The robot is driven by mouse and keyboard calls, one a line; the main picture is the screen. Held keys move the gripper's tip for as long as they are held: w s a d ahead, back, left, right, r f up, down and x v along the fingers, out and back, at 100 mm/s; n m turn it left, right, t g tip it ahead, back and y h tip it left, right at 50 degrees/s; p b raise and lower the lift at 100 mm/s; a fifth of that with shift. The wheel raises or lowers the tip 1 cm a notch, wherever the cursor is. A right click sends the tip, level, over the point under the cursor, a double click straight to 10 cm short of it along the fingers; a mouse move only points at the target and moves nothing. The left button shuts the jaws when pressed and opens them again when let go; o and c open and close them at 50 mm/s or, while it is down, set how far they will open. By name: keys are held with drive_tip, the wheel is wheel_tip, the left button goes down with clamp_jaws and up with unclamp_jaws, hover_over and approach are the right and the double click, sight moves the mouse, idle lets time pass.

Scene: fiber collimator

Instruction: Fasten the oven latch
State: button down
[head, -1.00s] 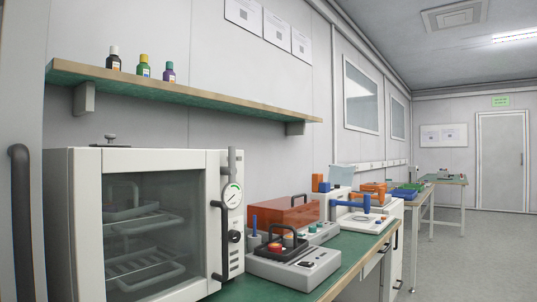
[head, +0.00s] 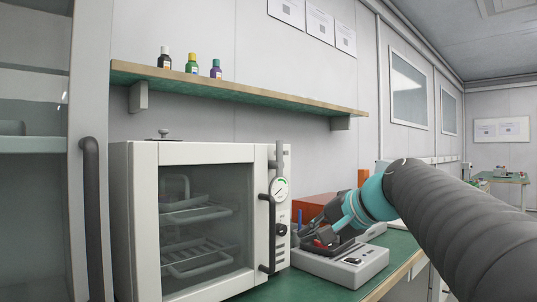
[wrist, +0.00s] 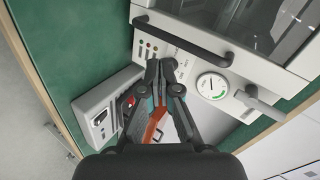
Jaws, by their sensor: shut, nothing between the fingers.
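The oven (head: 205,152) is white with a glass door (head: 205,225) that looks closed, and a dark door handle (head: 268,235). The grey latch lever (head: 279,155) stands upright at the door's upper right edge, above the gauge. In the wrist view the lever (wrist: 262,105) is right of the gauge (wrist: 212,86), apart from my fingers. My gripper (head: 306,230) is shut and empty, right of the oven front and below the latch. Its fingertips (wrist: 162,70) are in front of the oven's control panel in the wrist view. I cannot tell whether they touch it.
A grey device (head: 345,268) with a dark handle and red part sits beneath my gripper on the green bench (head: 400,246). An orange box (head: 318,207) stands behind it. A shelf (head: 240,92) with three small bottles is above the oven. A glass-fronted cabinet (head: 35,200) stands at left.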

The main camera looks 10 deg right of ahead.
drive_tip(key=w+d+r+t+y, duration=0.1)
drive_tip(key=w+d+r, duration=0.2)
drive_tip(key=r, duration=0.2)
drive_tip(key=w+d+r+m+t+y, duration=0.1)
drive_tip(key=w+d+r+y, duration=0.1)
drive_tip(key=r, duration=0.4)
drive_tip(key=w+d+r+m+t+y, duration=0.1)
drive_tip(key=w+d+r+t, duration=0.1)
drive_tip(key=d+r, duration=0.3)
drive_tip(key=shift+w+r+y, duration=0.4)
drive_tip(key=shift+w+r, duration=0.25)
drive_tip(key=shift+w, duration=0.25)
drive_tip(key=shift+a, duration=0.1)
drive_tip(key=w+a, duration=0.6)
drive_tip(key=a, duration=0.4)
drive_tip(key=shift+p, duration=0.4)
